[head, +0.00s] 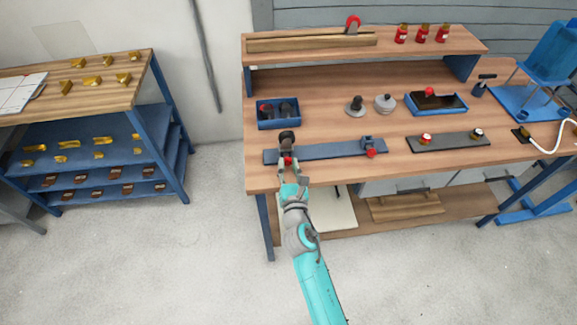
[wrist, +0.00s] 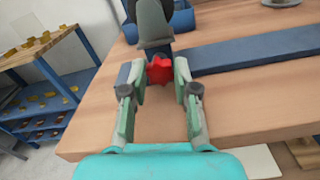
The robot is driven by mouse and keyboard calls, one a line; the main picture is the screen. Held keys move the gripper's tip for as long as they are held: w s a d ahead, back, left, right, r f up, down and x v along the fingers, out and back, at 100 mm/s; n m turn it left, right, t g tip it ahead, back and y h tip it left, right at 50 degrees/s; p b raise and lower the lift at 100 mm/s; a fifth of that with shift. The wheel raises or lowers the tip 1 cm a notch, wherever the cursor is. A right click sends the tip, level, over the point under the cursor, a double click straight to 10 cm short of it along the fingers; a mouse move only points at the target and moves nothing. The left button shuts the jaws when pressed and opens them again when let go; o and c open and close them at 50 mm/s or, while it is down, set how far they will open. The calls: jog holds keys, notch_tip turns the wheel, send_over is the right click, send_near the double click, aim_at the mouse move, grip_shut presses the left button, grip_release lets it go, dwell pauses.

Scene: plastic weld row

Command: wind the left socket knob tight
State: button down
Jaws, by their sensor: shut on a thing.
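The left socket knob (head: 288,160) is red and sits at the front of the left socket, at the left end of a long blue-grey bar (head: 330,150). In the wrist view the red, lobed knob (wrist: 160,70) lies between my fingertips. My gripper (head: 289,166) is shut on it from the front. The fingers hide part of the knob's sides and of the left socket. A dark grey rounded piece (wrist: 152,22) stands upright in the left socket, above the knob. The right socket (head: 367,141) is empty and has its own red knob (head: 371,153).
A blue bin (head: 279,123) with dark pieces stands behind the left socket. Grey round parts (head: 385,104), a blue tray (head: 462,102) and a dark strip (head: 448,142) lie to the right. The bench front edge runs just below my gripper.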

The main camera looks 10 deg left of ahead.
jog(key=shift+d+m, duration=0.1)
jog(key=shift+m, duration=2.6)
jog(key=c, duration=0.9)
grip_release()
jog(key=shift+o, duration=0.2)
jog(key=shift+f, duration=0.1)
